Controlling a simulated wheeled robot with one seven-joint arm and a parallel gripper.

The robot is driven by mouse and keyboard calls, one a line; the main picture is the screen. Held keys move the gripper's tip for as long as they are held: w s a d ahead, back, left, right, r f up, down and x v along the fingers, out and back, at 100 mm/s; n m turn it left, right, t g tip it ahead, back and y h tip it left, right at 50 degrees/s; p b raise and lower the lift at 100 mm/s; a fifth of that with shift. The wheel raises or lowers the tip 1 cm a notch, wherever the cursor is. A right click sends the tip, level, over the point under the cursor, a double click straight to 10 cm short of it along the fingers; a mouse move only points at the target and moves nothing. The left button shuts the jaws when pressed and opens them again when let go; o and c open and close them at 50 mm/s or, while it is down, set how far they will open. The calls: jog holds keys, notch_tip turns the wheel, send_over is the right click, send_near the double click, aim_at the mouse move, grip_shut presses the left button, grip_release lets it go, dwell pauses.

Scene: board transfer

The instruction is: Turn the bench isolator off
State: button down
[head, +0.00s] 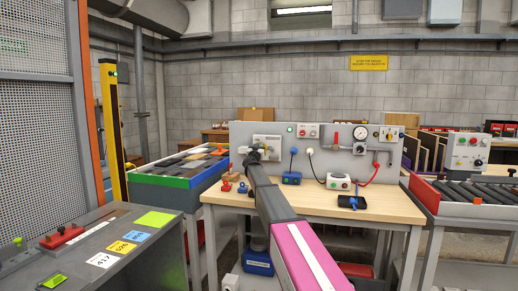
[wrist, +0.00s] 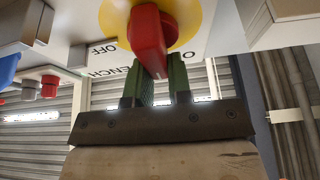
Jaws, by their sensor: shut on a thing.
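The bench isolator is a red rotary handle (wrist: 149,38) on a yellow disc (wrist: 192,22), seen close in the wrist view. Black lettering beside it includes "OFF" and part of "BENCH", upside down; another word is partly covered. My gripper (wrist: 161,72) has green fingers closed around the near end of the red handle. The handle points down the picture with a slight tilt. In the head view my gripper (head: 256,151) is at the left part of the grey panel (head: 240,131), in front of a pale box (head: 268,139); the handle is hidden there.
The panel stands on a wooden bench (head: 400,207) with a gauge (head: 360,133), cables and a blue socket box (head: 291,178). In the wrist view, a grey and a red button (wrist: 49,80) lie left of the handle. A roller conveyor (head: 480,193) stands at right.

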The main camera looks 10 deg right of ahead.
jog(key=m+g+h, duration=0.1)
jog(key=m, duration=0.3)
jog(key=d+m+g+h, duration=0.1)
jog(key=m+h, duration=0.1)
jog(key=m, duration=0.2)
jog(key=m+g+h, duration=0.1)
jog(key=m+g, duration=0.1)
jog(key=m, duration=0.2)
jog(key=shift+s+d+f+m, duration=0.15)
jog(key=shift+s+f+m, duration=0.1)
jog(key=shift+f+m, duration=0.1)
jog(key=shift+s+d+f+m+g, duration=0.1)
jog(key=shift+f+m+g, duration=0.15)
jog(key=shift+m+g, duration=0.85)
jog(key=shift+d+f+m+g, duration=0.1)
jog(key=shift+f+m+g, duration=0.1)
jog(key=shift+m, duration=1.75)
jog(key=shift+s+d+f+m+g, duration=0.1)
jog(key=shift+f+m+g, duration=0.35)
jog(key=shift+m, duration=1.05)
jog(key=shift+r+g, duration=0.15)
jog(key=shift+g, duration=0.1)
jog(key=c, duration=1)
grip_release()
jog(key=shift+c, duration=0.2)
jog(key=v, duration=1.1)
